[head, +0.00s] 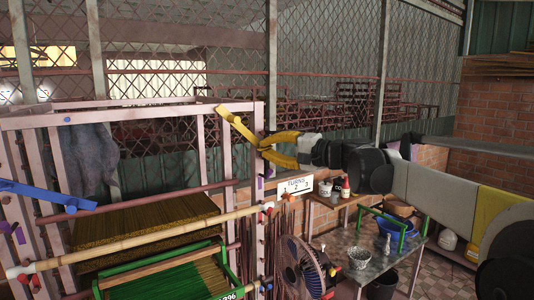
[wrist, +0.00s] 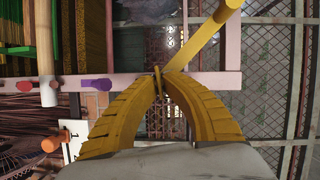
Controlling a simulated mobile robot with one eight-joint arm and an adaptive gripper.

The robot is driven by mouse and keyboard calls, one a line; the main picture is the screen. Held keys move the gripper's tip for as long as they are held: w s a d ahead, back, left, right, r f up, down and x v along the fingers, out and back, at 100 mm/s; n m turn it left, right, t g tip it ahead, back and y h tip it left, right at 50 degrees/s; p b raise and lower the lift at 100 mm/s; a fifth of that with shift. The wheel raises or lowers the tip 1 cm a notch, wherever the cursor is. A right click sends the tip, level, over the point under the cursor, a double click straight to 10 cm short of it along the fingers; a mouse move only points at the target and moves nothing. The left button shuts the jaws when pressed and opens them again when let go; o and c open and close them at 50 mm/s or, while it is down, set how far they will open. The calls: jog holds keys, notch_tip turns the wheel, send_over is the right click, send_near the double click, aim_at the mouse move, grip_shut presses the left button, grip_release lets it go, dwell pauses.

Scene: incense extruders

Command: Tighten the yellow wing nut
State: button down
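The yellow wing nut (head: 237,123) is a long bar on the right upright of the pink frame, sloping down to the right. In the wrist view it (wrist: 207,35) slopes from the upper right to the picture's middle. My gripper (head: 263,147) reaches in from the right at the bar's lower end. In the wrist view the curved yellow fingers (wrist: 158,76) converge to almost touching, with a thin yellow-brown piece between the tips. They appear shut on the bar's lower end; the contact is partly hidden.
A blue bar (head: 40,195) is on the frame's left side. A bamboo pole (head: 140,238) crosses in front below. A white card (head: 295,186) marked "TURNS" is beneath my gripper. A fan (head: 302,268) and a table (head: 343,245) with bowls stand lower right.

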jog(key=shift+m+y, duration=0.3)
jog(key=shift+m, duration=0.3)
jog(key=c, duration=1.5)
grip_release()
jog(key=shift+c, duration=0.2)
jog(key=v, duration=1.2)
jog(key=shift+b, duration=0.3)
